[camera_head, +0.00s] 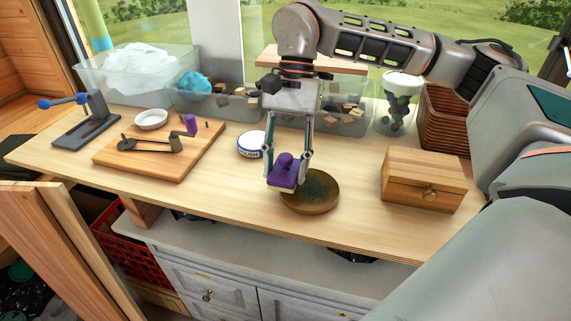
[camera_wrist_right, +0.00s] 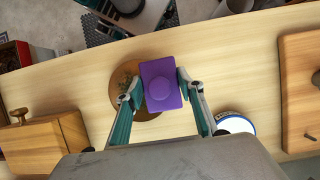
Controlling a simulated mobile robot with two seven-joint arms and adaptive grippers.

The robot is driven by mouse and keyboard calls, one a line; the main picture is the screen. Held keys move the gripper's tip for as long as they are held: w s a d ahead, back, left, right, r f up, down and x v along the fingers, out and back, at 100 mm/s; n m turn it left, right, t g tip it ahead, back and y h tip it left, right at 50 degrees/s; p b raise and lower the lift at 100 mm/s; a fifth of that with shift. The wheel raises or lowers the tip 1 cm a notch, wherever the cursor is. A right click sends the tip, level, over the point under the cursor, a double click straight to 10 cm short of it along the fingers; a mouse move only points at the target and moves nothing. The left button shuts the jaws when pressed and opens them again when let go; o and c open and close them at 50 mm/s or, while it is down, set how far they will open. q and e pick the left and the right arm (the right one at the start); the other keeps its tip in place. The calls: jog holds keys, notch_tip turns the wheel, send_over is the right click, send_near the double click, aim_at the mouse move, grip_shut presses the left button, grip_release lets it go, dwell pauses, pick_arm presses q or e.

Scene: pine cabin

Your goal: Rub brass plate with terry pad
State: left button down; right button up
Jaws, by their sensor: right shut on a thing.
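The brass plate (camera_head: 318,199) is a round brownish-gold disc lying on the wooden worktop, with a dark greenish patch on its face. My right gripper (camera_head: 287,172) is shut on the purple terry pad (camera_head: 284,179), which has a round knob on top. In the head view the pad is over the left part of the plate. In the right wrist view the pad (camera_wrist_right: 160,85) sits between the two fingertips and overlaps one side of the plate (camera_wrist_right: 123,80), hiding part of it. I cannot tell whether the pad touches the plate. My left gripper is not in view.
A round blue-and-white tin (camera_head: 252,145) stands behind the pad to the left. A wooden box (camera_head: 424,180) stands to the right. A wooden board (camera_head: 190,160) with tools lies left. Plastic bins and a wicker basket (camera_head: 443,120) line the back. The worktop's front edge is close to the plate.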

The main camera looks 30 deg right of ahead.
aim_at(330, 203)
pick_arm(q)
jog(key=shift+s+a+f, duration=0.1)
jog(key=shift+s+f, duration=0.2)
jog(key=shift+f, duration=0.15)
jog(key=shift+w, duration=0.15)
pick_arm(e)
jog(key=shift+f, duration=0.6)
pick_arm(q)
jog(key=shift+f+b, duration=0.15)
jog(key=shift+b, duration=0.2)
pick_arm(e)
jog(key=shift+f, duration=0.4)
